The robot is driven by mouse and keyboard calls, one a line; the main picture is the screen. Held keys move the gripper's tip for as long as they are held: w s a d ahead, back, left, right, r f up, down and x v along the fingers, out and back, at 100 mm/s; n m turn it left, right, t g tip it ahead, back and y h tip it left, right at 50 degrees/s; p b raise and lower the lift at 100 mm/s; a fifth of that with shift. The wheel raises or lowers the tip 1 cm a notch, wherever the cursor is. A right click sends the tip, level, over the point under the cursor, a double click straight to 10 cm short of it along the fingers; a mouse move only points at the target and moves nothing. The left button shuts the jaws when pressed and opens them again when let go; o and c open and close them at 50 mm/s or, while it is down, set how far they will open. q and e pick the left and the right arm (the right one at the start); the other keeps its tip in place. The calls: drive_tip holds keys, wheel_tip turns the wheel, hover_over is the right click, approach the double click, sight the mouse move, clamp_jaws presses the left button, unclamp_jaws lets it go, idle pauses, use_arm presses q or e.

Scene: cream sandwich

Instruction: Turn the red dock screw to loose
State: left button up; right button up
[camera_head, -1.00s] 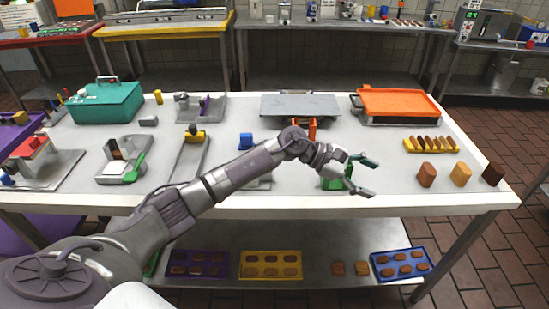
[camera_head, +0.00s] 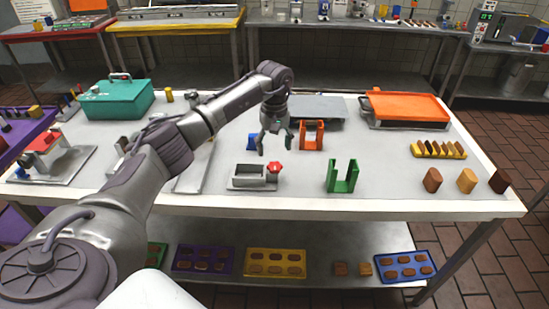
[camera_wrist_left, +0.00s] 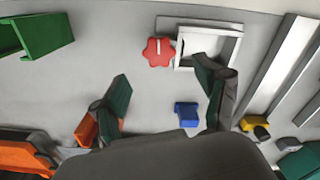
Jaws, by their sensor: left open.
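The red dock screw (camera_head: 275,168) is a red lobed knob at the right end of a small grey dock (camera_head: 248,171) near the table's front. In the left wrist view the screw (camera_wrist_left: 159,51) shows a pale line on its top, beside the dock's white-grey frame (camera_wrist_left: 206,28). My left gripper (camera_head: 274,152) points down above and just behind the dock, open and empty. In the wrist view its fingers (camera_wrist_left: 165,88) are spread apart, with the screw beyond their tips and not touched. My right gripper is not in view.
A green U-shaped stand (camera_head: 342,178) is right of the dock. An orange stand (camera_head: 312,136) and a blue block (camera_head: 252,141) are behind. The table (camera_head: 300,204) is clear between dock and green stand. Several brown pieces sit at the right.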

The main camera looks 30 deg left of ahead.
sight(274, 165)
use_arm(q)
wheel_tip(274, 165, down, 6)
drive_tip(key=shift+p, duration=0.5)
drive_tip(key=c, duration=1.2)
